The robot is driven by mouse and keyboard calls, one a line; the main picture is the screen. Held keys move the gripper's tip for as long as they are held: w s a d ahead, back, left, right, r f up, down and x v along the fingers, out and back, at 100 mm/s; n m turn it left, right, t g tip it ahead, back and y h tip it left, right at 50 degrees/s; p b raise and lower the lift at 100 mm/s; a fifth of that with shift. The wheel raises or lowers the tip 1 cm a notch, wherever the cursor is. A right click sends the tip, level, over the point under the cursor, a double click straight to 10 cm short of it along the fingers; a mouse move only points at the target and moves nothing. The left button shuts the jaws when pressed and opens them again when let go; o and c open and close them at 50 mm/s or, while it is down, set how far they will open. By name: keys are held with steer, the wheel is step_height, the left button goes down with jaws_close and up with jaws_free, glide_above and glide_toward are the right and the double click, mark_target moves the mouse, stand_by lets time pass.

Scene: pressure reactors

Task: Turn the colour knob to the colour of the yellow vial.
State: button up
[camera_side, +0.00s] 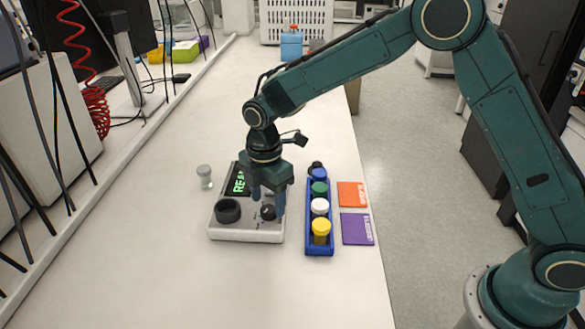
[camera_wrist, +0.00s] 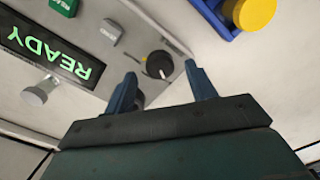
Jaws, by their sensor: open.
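The colour knob (camera_side: 268,212) is a dark round dial on the right front of the pale reactor panel (camera_side: 246,237). In the wrist view the knob (camera_wrist: 158,65) shows a pale pointer mark and lies between and just beyond the fingertips. My gripper (camera_side: 267,206) points down over it, open, with its two blue fingers (camera_wrist: 160,70) on either side; contact cannot be told. The yellow vial (camera_side: 321,228) stands at the near end of a blue rack (camera_side: 319,250); its yellow cap (camera_wrist: 255,12) shows at the wrist view's top right.
Orange (camera_side: 351,194) and purple (camera_side: 357,229) cards lie right. The bench front is clear.

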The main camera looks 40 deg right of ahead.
steer(key=shift+f, duration=1.05)
steer(key=shift+c, duration=0.3)
steer(key=c, duration=0.9)
steer(key=shift+c, duration=0.2)
